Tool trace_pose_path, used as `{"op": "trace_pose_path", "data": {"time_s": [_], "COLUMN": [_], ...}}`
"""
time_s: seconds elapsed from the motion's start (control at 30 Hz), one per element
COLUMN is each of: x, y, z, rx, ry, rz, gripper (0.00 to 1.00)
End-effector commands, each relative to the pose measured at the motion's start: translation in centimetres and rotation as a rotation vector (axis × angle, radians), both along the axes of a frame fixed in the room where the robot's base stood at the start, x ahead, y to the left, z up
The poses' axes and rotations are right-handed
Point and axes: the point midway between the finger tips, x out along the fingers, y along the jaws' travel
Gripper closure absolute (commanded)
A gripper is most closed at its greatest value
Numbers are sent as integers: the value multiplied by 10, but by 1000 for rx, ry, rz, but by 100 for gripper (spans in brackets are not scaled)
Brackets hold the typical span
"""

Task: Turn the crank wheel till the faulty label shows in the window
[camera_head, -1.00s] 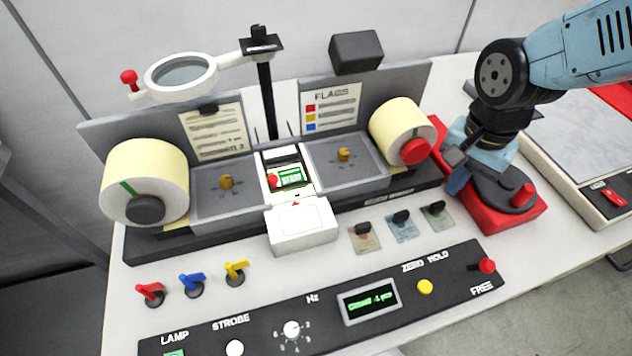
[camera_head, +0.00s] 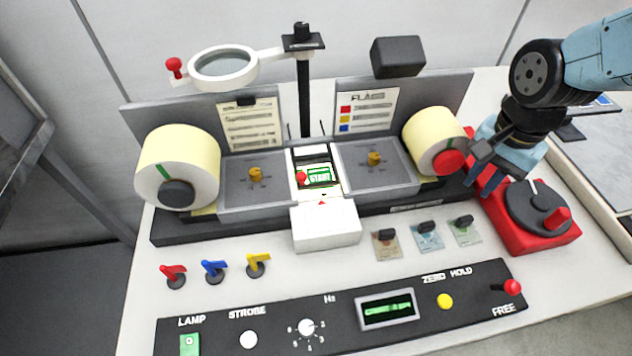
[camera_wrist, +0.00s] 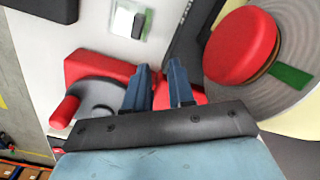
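The crank wheel (camera_head: 530,203) is a dark disc on a red base (camera_head: 497,212), with a red knob (camera_head: 557,217) on its near right side. In the wrist view, the disc (camera_wrist: 100,93) and knob (camera_wrist: 66,111) are left of the fingers. My gripper (camera_head: 482,182) is just left of the wheel, by the right roll's red hub. In the wrist view, my gripper (camera_wrist: 160,75) has its two blue fingers apart with nothing gripped between them. The window (camera_head: 319,178) shows a pale label with green print, not clearly legible. A red pointer ball is at its left edge.
The right label roll (camera_head: 428,132) with its red hub (camera_head: 450,162) is close to the fingers; the hub also shows in the wrist view (camera_wrist: 240,45). Several small tabs stand left of the wheel. The control panel (camera_head: 230,325) and its display (camera_head: 387,310) are in front.

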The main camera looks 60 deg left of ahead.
Motion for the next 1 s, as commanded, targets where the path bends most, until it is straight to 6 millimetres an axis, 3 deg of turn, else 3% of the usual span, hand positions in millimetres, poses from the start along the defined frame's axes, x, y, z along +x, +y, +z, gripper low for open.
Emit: {"op": "trace_pose_path", "data": {"time_s": [0.27,0.57,1.0], "x": [0,0,1], "y": [0,0,0], "z": [0,2,36], "rx": [0,1,1], "ry": [0,-1,-1], "rz": [0,0,-1], "gripper": [50,49,49]}}
